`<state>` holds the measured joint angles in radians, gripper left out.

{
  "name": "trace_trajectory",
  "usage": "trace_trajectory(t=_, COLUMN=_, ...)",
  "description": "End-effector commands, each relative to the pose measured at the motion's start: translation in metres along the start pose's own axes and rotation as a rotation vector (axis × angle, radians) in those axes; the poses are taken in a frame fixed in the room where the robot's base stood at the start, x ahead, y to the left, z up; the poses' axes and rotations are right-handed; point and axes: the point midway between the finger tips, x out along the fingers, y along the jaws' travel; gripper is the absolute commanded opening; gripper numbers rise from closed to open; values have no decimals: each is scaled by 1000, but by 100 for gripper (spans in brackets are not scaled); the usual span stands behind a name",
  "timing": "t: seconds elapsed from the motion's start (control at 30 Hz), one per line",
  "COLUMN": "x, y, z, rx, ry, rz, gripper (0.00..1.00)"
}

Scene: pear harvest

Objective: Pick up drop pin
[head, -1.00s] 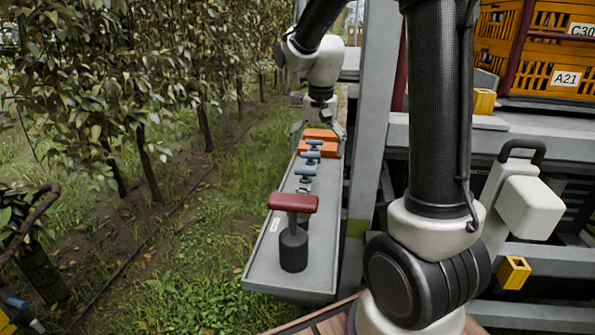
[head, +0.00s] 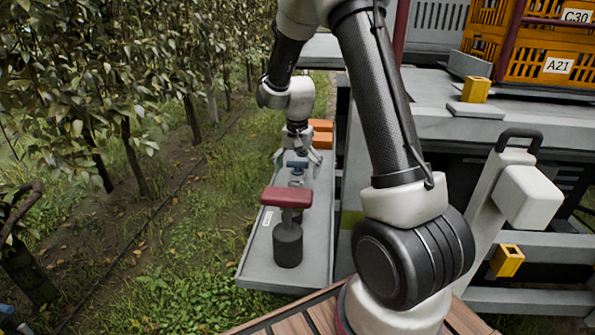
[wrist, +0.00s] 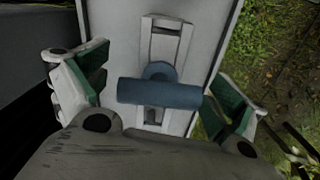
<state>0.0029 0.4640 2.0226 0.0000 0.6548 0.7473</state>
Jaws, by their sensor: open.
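A blue T-handled pin, which I take to be the drop pin (head: 298,165), stands on the narrow grey tray (head: 258,262) behind a red-handled tool. In the wrist view its blue crossbar (wrist: 160,94) lies across the middle, above a slotted grey holder (wrist: 165,42). My gripper (head: 296,158) is open and empty, pointing down over the pin. In the wrist view, its green-padded fingers (wrist: 160,88) stand apart on either side of the crossbar, with clear gaps. The pin's lower part is mostly hidden.
The red-handled tool (head: 287,197) with a dark round base stands at the near end of the tray. Orange blocks (head: 321,140) sit at the far end. Grass and fruit trees lie left. Grey machine framing and orange crates (head: 535,40) stand right.

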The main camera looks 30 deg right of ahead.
Motion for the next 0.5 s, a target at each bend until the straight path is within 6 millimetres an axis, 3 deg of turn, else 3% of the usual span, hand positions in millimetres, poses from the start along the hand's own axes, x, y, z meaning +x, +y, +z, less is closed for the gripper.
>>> trace_trajectory(t=0.13, x=0, y=0, z=0, rx=0, ry=0, rz=0, gripper=94)
trace_trajectory(t=0.37, x=-1, y=0, z=0, rx=0, ry=0, rz=0, gripper=52)
trace_trajectory(t=0.5, x=-1, y=0, z=0, rx=0, ry=0, rz=0, gripper=52)
